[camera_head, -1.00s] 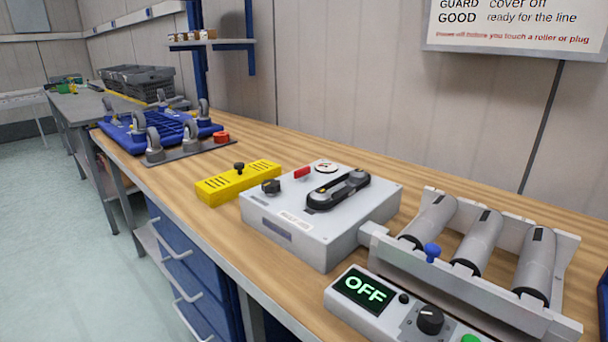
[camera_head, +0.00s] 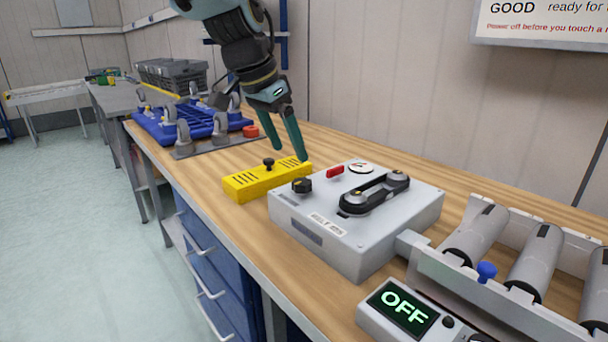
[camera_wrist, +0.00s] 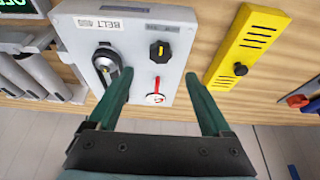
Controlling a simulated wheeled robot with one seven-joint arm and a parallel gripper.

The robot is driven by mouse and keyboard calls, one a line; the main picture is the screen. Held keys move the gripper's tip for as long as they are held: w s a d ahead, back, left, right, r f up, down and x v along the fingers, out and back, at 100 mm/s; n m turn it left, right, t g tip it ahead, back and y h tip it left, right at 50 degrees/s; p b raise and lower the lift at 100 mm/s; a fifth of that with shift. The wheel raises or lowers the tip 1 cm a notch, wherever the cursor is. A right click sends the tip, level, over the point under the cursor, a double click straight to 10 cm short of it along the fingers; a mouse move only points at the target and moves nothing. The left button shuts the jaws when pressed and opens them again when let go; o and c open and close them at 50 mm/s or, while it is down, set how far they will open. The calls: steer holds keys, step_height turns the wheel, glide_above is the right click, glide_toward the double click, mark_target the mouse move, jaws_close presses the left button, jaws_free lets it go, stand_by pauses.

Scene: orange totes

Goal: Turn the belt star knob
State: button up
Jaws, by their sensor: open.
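The black star knob (camera_head: 302,185) stands on the front left part of the top of the grey belt box (camera_head: 330,258). In the wrist view the star knob (camera_wrist: 160,51) shows beyond the fingertips, near a yellow mark, with the red lever (camera_wrist: 157,84) nearer. My gripper (camera_head: 288,155) is open and empty, with its fingers pointing down above the bench behind the knob, apart from it. In the wrist view my gripper (camera_wrist: 159,82) has its two green fingers spread wide on either side of the lever and gauge.
A yellow slotted cover (camera_head: 260,182) with a black knob lies left of the box. The black belt and pulleys (camera_head: 374,193) sit on the box top. A roller unit (camera_head: 520,262) and a display reading OFF (camera_head: 402,306) stand at right.

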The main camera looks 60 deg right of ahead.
mark_target(300, 181)
steer(key=p+x, duration=0.1)
steer(key=x, duration=0.7)
steer(key=shift+w+f, duration=0.1)
steer(key=shift+f, duration=0.15)
jaws_close()
stand_by(0.3)
steer(key=shift+w, duration=0.1)
